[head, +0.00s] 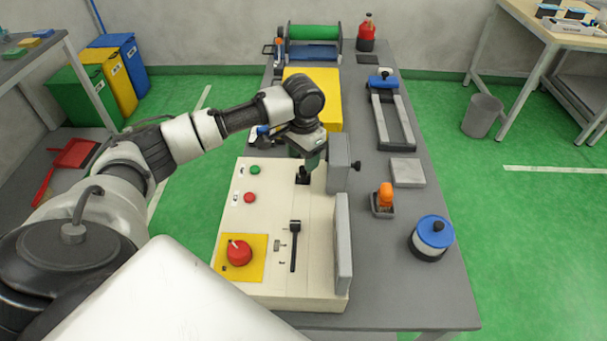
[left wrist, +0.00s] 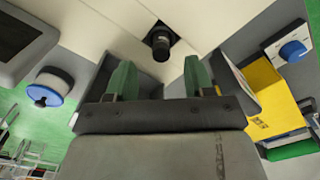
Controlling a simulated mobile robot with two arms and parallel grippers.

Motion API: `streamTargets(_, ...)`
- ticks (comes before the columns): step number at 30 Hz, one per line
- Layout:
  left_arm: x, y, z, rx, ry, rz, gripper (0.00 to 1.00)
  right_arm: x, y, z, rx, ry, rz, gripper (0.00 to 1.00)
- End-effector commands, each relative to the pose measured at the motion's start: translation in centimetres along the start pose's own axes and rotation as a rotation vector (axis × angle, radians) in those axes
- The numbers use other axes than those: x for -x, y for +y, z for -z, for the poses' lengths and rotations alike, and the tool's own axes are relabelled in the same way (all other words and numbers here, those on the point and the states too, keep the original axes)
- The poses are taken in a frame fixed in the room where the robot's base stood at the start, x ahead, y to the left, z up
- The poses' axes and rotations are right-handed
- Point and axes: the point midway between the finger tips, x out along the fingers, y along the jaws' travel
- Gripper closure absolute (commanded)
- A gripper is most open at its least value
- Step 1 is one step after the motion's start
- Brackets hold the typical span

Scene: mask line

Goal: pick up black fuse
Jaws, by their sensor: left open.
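The black fuse (left wrist: 161,42) is a short dark cylinder in the left wrist view. It stands out from the cream panel of the machine, just beyond my fingertips and roughly centred between them. My left gripper (left wrist: 159,68) has two green fingers spread apart with nothing between them. In the head view the left gripper (head: 311,158) hangs over the far end of the cream machine (head: 270,215), beside an open grey door. A dark shape below the fingers there is partly hidden. My right gripper is not in view.
The machine has two grey doors standing open on its right side (head: 343,245). A red knob (head: 239,252), a green button (head: 255,170) and a black lever (head: 295,245) are on its top. An orange-handled tool (head: 385,197) and a blue-topped container (head: 434,232) stand to the right.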

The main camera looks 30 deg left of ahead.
Motion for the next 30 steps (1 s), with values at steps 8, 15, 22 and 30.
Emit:
streamTargets(8, -3.9, -0.2, 0.1, 0.000, -0.004, 0.000, 0.47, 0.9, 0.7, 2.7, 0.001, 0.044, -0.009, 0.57)
streamTargets(15, -5.0, -0.2, 0.1, -0.002, -0.001, 0.002, 0.47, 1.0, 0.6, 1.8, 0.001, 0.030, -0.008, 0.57)
streamTargets(22, -4.9, -0.2, 0.1, -0.001, -0.001, 0.001, 0.65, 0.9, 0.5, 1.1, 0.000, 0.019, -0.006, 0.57)
streamTargets(30, -4.9, -0.2, 0.2, -0.001, 0.000, 0.001, 1.00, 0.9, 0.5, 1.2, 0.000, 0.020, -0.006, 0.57)
